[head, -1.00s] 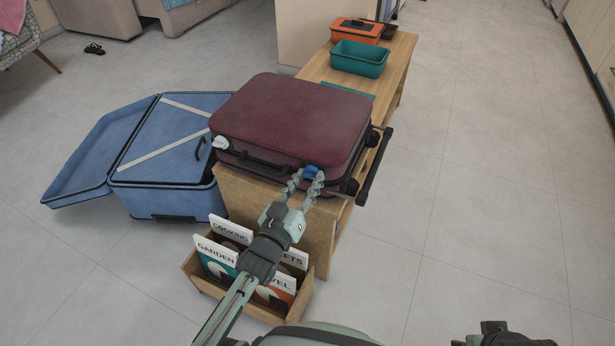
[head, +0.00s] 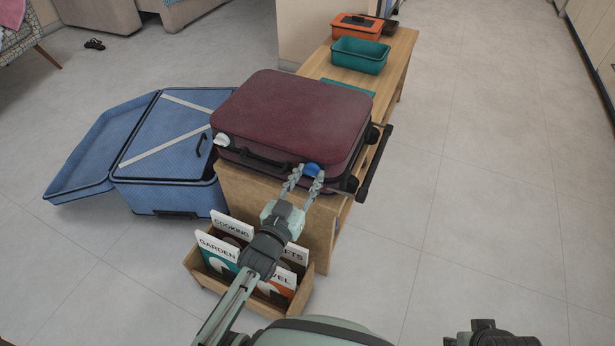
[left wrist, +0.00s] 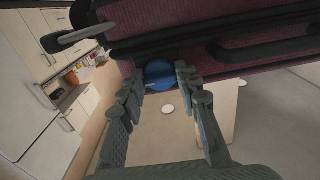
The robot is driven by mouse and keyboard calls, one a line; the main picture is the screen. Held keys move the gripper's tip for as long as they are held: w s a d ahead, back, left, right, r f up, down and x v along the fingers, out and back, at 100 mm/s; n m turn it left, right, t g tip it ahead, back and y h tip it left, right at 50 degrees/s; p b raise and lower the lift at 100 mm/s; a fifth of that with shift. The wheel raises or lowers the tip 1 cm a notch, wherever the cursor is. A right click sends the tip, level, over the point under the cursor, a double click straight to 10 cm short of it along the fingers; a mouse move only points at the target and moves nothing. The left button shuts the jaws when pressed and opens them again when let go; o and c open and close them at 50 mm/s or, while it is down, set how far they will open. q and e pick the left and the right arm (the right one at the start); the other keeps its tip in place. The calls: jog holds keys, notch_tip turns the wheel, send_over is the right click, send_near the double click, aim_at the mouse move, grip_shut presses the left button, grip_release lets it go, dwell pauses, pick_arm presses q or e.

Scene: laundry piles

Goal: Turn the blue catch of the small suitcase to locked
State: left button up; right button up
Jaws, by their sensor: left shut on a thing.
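The small suitcase (head: 290,115) is dark red and lies flat on a wooden bench, its handle side towards me. Its blue catch (head: 312,170) is on the front side, right of the black handle (head: 250,158). A white catch (head: 222,140) is at the left end of that side. My left gripper (head: 307,177) has its fingers on either side of the blue catch, shut on it. In the left wrist view, the blue catch (left wrist: 159,74) shows between the fingertips. Its exact turn is hard to read. My right gripper's fingers are out of view.
An open blue suitcase (head: 165,192) lies on the floor at left. A wooden box (head: 205,275) of books stands below my left arm. A teal bin (head: 360,56) and an orange box (head: 355,26) are farther back on the bench (head: 398,62). The right floor is clear.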

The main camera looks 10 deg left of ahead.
pick_arm(q)
jog(key=o, duration=1.2)
jog(key=shift+r, duration=0.1)
notch_tip(320, 180, up, 10)
